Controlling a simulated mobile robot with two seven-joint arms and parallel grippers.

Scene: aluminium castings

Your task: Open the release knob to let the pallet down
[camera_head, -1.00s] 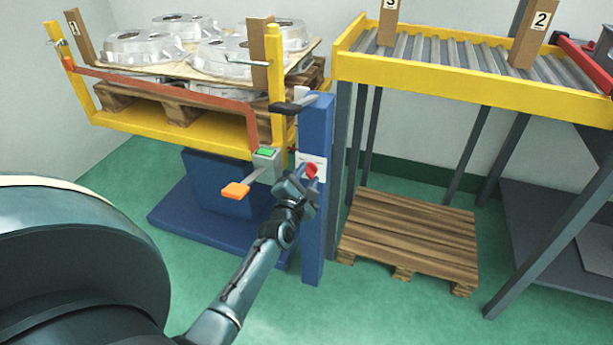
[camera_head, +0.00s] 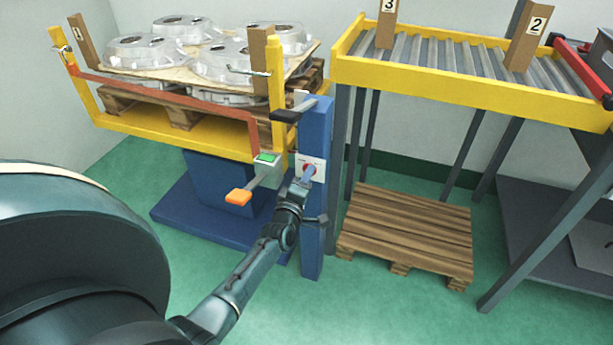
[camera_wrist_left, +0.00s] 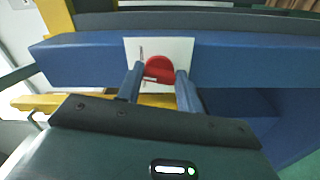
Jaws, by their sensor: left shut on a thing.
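The red release knob (camera_wrist_left: 159,69) sits on a white plate (camera_wrist_left: 181,50) on the blue post (camera_head: 315,225). My left gripper (camera_wrist_left: 160,84) has one finger on each side of the knob and is shut on it. My right gripper is not in view.
An orange-tipped pedal or lever (camera_head: 238,197) and a box with a green button (camera_head: 266,160) are left of the post. A black handle (camera_head: 287,115) juts out above. A roller conveyor (camera_head: 440,75) and an empty pallet (camera_head: 410,230) are at the right.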

